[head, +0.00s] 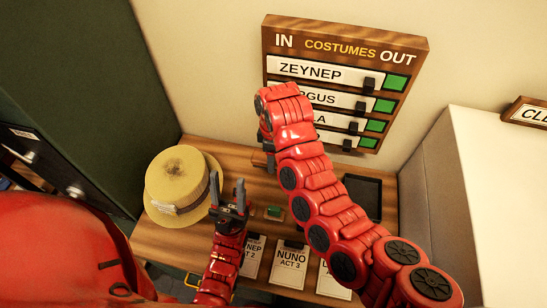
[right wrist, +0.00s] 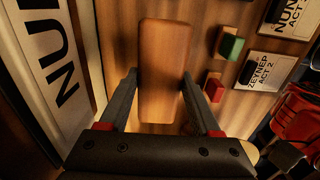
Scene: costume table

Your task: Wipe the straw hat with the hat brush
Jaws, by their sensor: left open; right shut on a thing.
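My left gripper (head: 229,192) is open and empty just right of the brim, fingers pointing up in the picture. My right gripper (right wrist: 161,100) is shut on the hat brush (right wrist: 162,65), a wooden block between its fingers in the right wrist view. In the head view my right arm hides most of that gripper, near the wall behind the table. The brush's bristles are hidden.
A costumes board (head: 345,75) with sliders hangs on the wall close to my right arm. Name cards (head: 290,264) lie along the table's front. A green block (head: 274,212) lies right of my left gripper. A dark tray (head: 364,190) is at the right.

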